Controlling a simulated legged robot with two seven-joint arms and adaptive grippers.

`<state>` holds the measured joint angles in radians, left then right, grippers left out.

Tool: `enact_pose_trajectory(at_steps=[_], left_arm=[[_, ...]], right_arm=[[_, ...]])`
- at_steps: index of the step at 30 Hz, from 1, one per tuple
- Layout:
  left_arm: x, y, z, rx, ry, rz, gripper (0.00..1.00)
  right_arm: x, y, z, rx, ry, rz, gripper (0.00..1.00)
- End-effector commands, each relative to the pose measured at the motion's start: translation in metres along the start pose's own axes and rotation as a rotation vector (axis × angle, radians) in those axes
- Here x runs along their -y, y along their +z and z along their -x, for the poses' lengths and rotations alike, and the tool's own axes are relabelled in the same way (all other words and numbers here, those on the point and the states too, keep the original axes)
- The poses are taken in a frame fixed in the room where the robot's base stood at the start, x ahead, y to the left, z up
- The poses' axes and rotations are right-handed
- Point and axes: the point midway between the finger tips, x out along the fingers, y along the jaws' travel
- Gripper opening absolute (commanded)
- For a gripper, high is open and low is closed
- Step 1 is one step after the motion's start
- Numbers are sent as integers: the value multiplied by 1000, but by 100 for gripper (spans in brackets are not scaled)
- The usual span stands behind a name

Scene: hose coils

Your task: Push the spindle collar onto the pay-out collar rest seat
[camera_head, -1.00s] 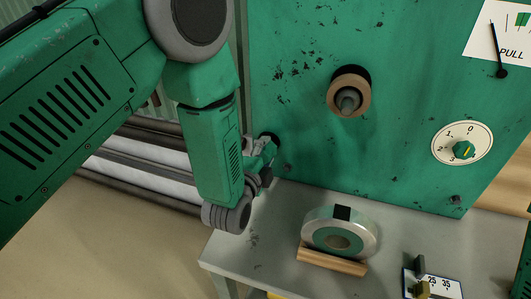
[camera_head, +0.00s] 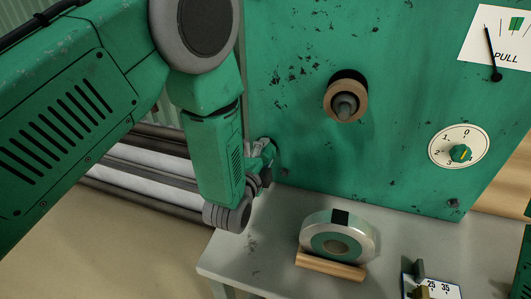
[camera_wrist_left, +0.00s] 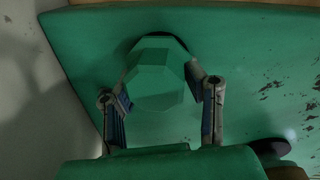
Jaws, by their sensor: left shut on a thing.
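My left gripper (camera_head: 264,160) is by the lower left of the green panel, largely hidden behind my own arm in the head view. In the left wrist view its two fingers (camera_wrist_left: 162,105) are shut on a green faceted piece (camera_wrist_left: 156,80), which I take to be the spindle collar. A dark round patch (camera_wrist_left: 183,43) on the panel shows just past the piece's edge and looks like the rest seat. The piece hides most of it, so I cannot tell whether they touch or how deep the piece sits. My right gripper is not in view.
A tan-ringed spindle (camera_head: 345,98) sticks out of the panel (camera_head: 310,150). A dial (camera_head: 459,148) and a PULL gauge (camera_head: 495,45) are on its right. A tape roll (camera_head: 338,238) stands in a wooden holder on the grey bench (camera_head: 235,262). The bench's left end is clear.

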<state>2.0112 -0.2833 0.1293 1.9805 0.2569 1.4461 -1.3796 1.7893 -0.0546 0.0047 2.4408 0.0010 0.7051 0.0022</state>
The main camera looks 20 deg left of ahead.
Motion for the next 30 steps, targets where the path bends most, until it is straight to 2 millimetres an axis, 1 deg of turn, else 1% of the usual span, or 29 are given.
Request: enact_pose_trajectory(at_steps=[11,12,13,14,29,30], left_arm=[[1,0,-2,1,-2,0,0],[1,0,-2,1,-3,0,49],[1,0,-2,1,-3,0,60],[1,0,-2,1,-3,0,63],[0,0,-1,1,0,0,63],[0,0,-1,1,0,0,66]], right_arm=[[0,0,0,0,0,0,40],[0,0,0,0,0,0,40],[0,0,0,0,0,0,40],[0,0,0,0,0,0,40],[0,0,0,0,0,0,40],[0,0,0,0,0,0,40]])
